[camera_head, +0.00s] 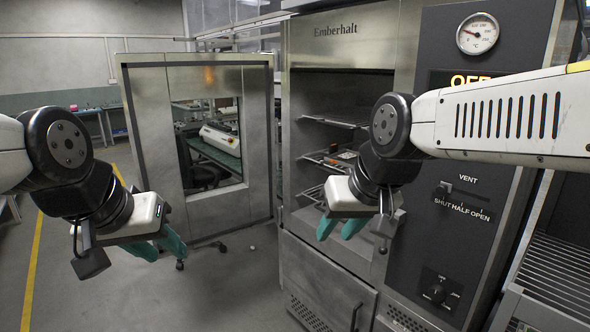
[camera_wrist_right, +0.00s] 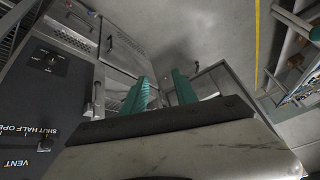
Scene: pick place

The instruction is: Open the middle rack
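The oven marked Emberhalt (camera_head: 335,31) stands open, its door (camera_head: 150,120) swung out to the left. Inside are several wire racks, one above another. An upper rack (camera_head: 336,121) and a lower rack (camera_head: 312,192) show too, the lower one partly hidden by my right arm. My right gripper (camera_head: 338,232) is open and empty in front of the oven, below the middle rack; its fingers show apart in the right wrist view (camera_wrist_right: 158,88). My left gripper (camera_head: 168,250) is open and empty before the door.
A control panel (camera_head: 440,215) with a vent slider and knob is right of the oven opening. A closed lower compartment (camera_head: 325,280) with a handle is beneath. A slatted rack unit (camera_head: 555,280) stands at right.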

